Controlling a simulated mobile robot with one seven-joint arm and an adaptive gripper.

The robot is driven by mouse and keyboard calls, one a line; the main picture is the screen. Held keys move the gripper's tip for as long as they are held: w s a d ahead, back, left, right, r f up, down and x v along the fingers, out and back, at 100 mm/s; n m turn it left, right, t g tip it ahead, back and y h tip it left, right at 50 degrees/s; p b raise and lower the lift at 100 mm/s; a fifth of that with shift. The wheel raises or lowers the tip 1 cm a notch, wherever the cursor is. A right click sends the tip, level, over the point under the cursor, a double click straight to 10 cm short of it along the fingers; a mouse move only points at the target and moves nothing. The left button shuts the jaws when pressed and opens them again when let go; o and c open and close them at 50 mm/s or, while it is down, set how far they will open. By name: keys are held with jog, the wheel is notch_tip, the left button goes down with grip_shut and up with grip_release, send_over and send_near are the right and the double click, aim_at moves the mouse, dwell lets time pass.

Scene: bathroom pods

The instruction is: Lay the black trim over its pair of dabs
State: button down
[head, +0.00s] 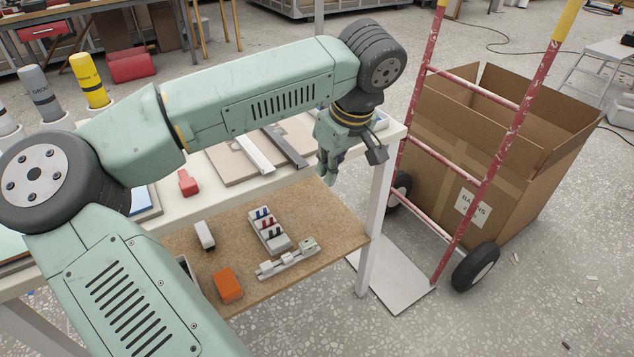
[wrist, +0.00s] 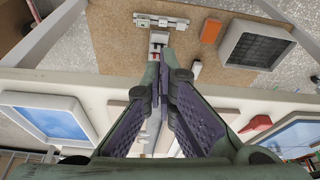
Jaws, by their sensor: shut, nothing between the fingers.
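A dark grey strip (head: 285,148), the darkest one in view and likely the black trim, lies on the beige board (head: 228,166) on the white bench. A pale strip (head: 252,152) lies beside it, to its left. My gripper (head: 326,180) points down near the bench's front edge, to the right of the dark strip and apart from it. In the wrist view my gripper (wrist: 160,68) has its fingertips together with nothing held. The fingers hide much of the beige board (wrist: 226,115) there. I cannot make out any dabs in either view.
A cork-coloured lower shelf (head: 335,235) holds a white rack (head: 270,230), a metal fixture (head: 288,259), an orange block (head: 227,285) and a white block (head: 204,235). A red item (head: 187,182) lies on the bench. A red hand truck (head: 470,200) and cardboard box (head: 500,150) stand right.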

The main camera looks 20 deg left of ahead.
jog(key=v, duration=0.5)
jog(key=shift+w+d+r+b, duration=0.1)
jog(key=shift+d+r+b, duration=0.1)
jog(key=shift+r+b, duration=0.15)
jog(key=c, duration=2.3)
grip_release()
